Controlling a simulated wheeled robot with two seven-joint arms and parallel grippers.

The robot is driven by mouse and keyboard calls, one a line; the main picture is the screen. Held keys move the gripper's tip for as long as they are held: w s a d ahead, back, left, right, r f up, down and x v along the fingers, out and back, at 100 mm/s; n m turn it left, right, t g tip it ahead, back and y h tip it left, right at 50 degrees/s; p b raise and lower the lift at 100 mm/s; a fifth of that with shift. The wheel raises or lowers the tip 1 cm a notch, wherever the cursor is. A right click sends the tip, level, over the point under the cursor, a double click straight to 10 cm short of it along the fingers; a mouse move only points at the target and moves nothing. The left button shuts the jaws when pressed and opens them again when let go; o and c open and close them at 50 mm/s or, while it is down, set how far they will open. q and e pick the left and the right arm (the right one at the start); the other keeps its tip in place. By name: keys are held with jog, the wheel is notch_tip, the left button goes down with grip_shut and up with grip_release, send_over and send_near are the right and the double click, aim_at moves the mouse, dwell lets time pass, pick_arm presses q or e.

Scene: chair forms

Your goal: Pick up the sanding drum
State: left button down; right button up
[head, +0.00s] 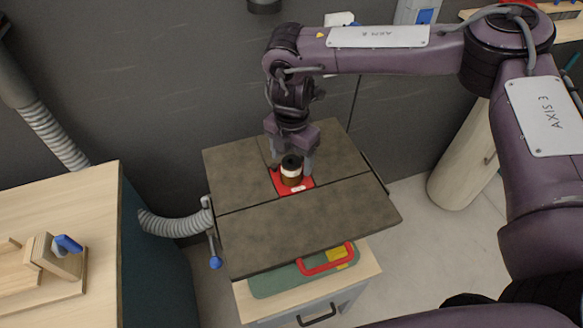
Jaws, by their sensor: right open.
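The sanding drum (290,172), a small brown and white cylinder with a dark top, stands upright on a red plate (279,184) in the middle of a dark grey-brown table (300,225). My right gripper (294,170) points down over it, with its two grey fingers open, one on each side of the drum. I cannot tell whether the fingers touch it. My left gripper is not in view.
A grey hose (175,225) and a blue-knobbed lever (215,262) are at the table's left edge. Below its front are a green item with a red handle (328,259) and a drawer cabinet (315,312). A wooden bench (60,210) stands left.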

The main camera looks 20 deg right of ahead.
jog(key=f, duration=0.2)
jog(key=shift+w+f, duration=0.3)
jog(key=shift+f, duration=0.05)
jog(key=shift+s, duration=0.1)
jog(key=c, duration=1.1)
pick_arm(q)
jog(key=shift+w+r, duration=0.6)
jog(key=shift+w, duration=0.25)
pick_arm(e)
jog(key=shift+c, duration=0.2)
jog(key=shift+r, duration=0.2)
